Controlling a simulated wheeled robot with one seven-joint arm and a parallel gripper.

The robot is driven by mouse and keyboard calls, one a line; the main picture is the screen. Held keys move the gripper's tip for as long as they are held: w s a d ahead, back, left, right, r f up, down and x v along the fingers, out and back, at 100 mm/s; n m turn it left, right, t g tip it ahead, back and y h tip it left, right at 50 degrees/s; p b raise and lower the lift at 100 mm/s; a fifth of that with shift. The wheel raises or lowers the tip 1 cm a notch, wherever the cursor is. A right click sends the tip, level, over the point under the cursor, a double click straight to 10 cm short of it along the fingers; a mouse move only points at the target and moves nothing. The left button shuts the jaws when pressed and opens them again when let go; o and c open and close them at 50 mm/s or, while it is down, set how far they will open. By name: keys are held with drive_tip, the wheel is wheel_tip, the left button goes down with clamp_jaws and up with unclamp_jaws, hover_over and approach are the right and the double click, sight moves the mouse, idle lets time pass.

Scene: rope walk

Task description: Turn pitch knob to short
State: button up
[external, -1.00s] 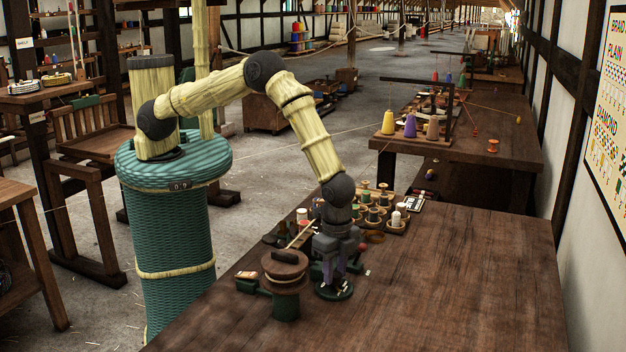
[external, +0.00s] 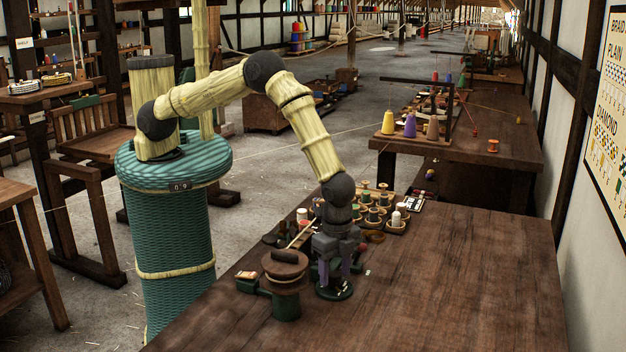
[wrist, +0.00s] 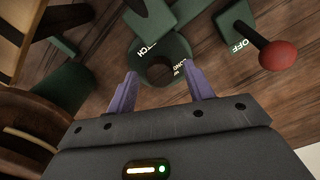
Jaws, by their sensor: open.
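The pitch knob (wrist: 160,72) is a dark round piece on a green plate, with partly hidden white lettering beside it. Part of the word "PITCH" shows at its upper left, and lettering that looks like "LONG" at its right. My gripper (wrist: 160,84) is open, its two purple fingers on either side of the knob's near edge. I cannot tell whether they touch it. In the external view my gripper (external: 335,274) points down over the green round base (external: 335,292); the knob itself is hidden there. No "short" mark is readable.
A lever with a red ball (wrist: 277,55) and an "OFF" plate (wrist: 238,42) stands right of the knob. A green and brown drum (external: 286,285) stands close at left. Spools (external: 375,205) stand behind. The table (external: 450,280) at right is clear.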

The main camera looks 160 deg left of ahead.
sight(335, 274)
wheel_tip(335, 274, up, 17)
drive_tip(key=b, duration=0.2)
drive_tip(key=shift+r+b, duration=0.2)
drive_tip(key=shift+b, duration=0.15)
idle(0.4)
drive_tip(key=s+d+r+m+t, duration=0.1)
drive_tip(key=s+d+r, duration=0.1)
drive_tip(key=d, duration=0.9)
drive_tip(key=s+d+r+m, duration=0.1)
drive_tip(key=d+r, duration=0.1)
drive_tip(key=d, duration=0.9)
drive_tip(key=s+d+m+t, duration=0.1)
drive_tip(key=s+d, duration=1.1)
drive_tip(key=s, duration=0.1)
drive_tip(key=shift+s+d+f+m+t, duration=0.15)
drive_tip(key=shift+d+f+m+t, duration=0.1)
drive_tip(key=shift+d+m+t, duration=0.1)
